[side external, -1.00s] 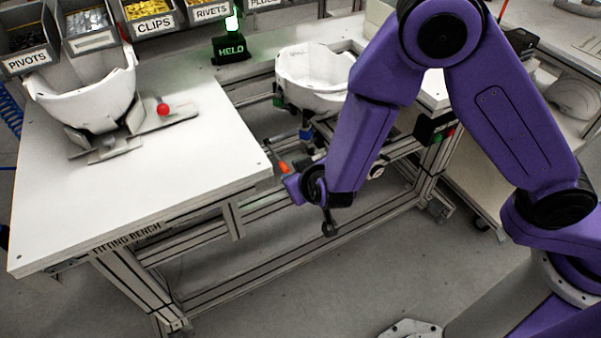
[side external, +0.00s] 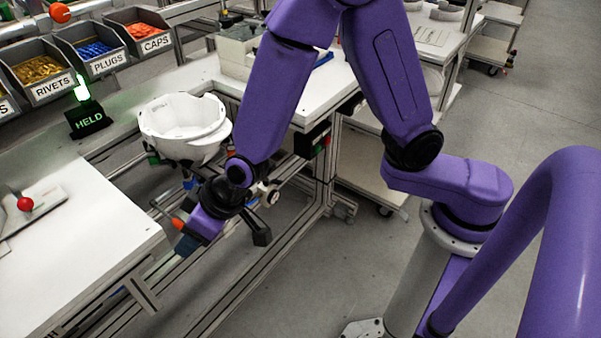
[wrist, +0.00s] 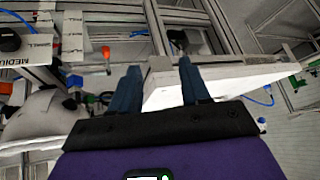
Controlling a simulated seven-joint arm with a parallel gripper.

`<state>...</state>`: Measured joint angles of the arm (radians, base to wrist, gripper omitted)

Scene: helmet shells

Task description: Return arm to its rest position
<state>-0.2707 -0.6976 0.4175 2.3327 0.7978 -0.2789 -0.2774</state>
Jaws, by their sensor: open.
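My gripper (side external: 186,243) hangs low beside the fitting bench, below and in front of a white helmet shell (side external: 185,125). In the wrist view my gripper (wrist: 158,76) shows two dark blue fingers spread apart, with nothing held between them. The shell sits open side up on a fixture between two white work surfaces, apart from my gripper. A white rounded shell (wrist: 45,118) shows at the left of the wrist view. My purple arm is bent, elbow high.
The white fitting bench (side external: 85,245) carries a red ball knob (side external: 25,204). A black HELD sign (side external: 88,118) with a lit green lamp stands behind. Bins of rivets (side external: 40,75), plugs and caps line the back. Open floor (side external: 320,270) lies in front, near my base.

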